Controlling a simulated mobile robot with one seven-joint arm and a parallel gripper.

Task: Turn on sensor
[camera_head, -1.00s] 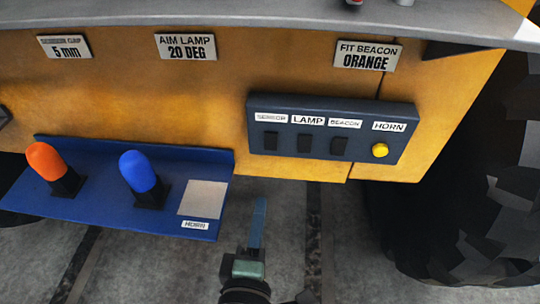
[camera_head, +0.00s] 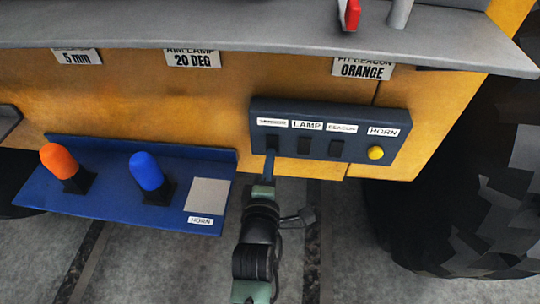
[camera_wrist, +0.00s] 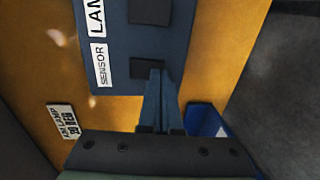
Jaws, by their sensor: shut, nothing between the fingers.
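A dark blue switch panel (camera_head: 262,112) is mounted on the yellow machine side. It carries black switches labelled SENSOR, LAMP (camera_head: 304,145) and BEACON (camera_head: 337,149), and a yellow HORN button (camera_head: 376,153). My gripper (camera_head: 270,153) is shut and empty, with its fingertips at the SENSOR switch and covering most of it in the head view. In the wrist view the fingertips (camera_wrist: 156,73) meet the lower edge of the SENSOR switch (camera_wrist: 146,67). I cannot tell whether they press it, or which way the switch is set.
A blue shelf (camera_head: 110,208) at the left holds an orange beacon (camera_head: 56,158) and a blue beacon (camera_head: 147,171), with a pale pad (camera_head: 207,195) by a HORN label. A grey ledge (camera_head: 250,30) juts out above. A large black tyre (camera_head: 440,220) stands at the right.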

